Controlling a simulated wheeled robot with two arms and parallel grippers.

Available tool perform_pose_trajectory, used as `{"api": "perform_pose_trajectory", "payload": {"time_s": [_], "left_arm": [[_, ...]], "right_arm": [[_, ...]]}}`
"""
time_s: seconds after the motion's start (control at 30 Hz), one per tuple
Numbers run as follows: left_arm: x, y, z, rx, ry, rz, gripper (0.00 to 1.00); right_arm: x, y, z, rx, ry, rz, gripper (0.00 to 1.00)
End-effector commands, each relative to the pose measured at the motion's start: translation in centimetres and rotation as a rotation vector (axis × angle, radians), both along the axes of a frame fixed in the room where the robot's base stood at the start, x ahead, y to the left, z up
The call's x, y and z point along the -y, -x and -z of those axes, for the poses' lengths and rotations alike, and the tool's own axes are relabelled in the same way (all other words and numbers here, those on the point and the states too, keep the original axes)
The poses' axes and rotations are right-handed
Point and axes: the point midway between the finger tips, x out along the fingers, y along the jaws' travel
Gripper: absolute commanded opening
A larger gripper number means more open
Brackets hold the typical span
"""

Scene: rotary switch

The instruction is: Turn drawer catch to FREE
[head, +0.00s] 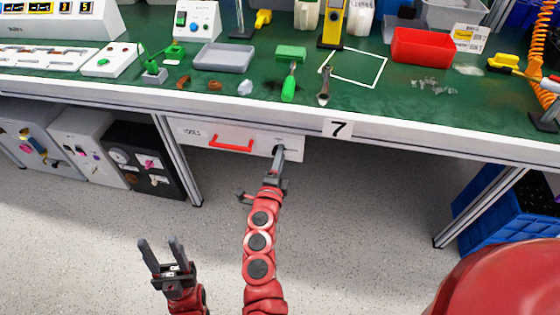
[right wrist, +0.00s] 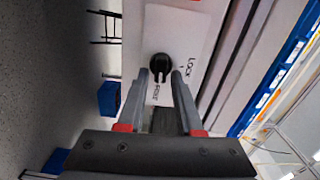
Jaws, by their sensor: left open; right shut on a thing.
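The white drawer (head: 190,133) under the bench carries a TOOLS label and a red handle (head: 232,147), and it looks closed. Its catch is a black rotary knob (right wrist: 160,64) on a white plate (right wrist: 190,35) with LOCK and FREE lettering. My right gripper (head: 280,150) is at the drawer's right end, and in the right wrist view its fingers (right wrist: 160,82) are closed on the knob from both sides. The fingers partly hide the knob in the head view, and which word it points at is unclear. My left gripper (head: 161,243) is open and empty above the floor.
Bench legs (head: 180,165) flank the drawer. Blue crates (head: 505,215) stand at the right. The floor in front is clear.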

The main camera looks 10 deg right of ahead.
Motion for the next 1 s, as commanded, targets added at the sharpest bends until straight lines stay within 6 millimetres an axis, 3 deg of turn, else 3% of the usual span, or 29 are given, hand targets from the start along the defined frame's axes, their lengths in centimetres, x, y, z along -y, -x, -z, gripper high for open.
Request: {"api": "perform_pose_trajectory", "payload": {"time_s": [0.7,0.73,0.8,1.0], "left_arm": [[0.00,0.00,0.86,0.000,0.000,0.000,0.50],[0.00,0.00,0.87,0.000,0.000,0.000,0.50],[0.00,0.00,0.87,0.000,0.000,0.000,0.50],[0.00,0.00,0.86,0.000,0.000,0.000,0.50]], "right_arm": [[-0.08,0.00,0.10,0.029,-0.070,-0.002,0.00],[-0.09,0.00,0.11,0.029,-0.070,-0.003,0.36],[-0.09,0.00,0.11,0.029,-0.070,-0.002,0.47],[-0.06,0.00,0.09,0.029,-0.070,-0.002,0.47]]}}
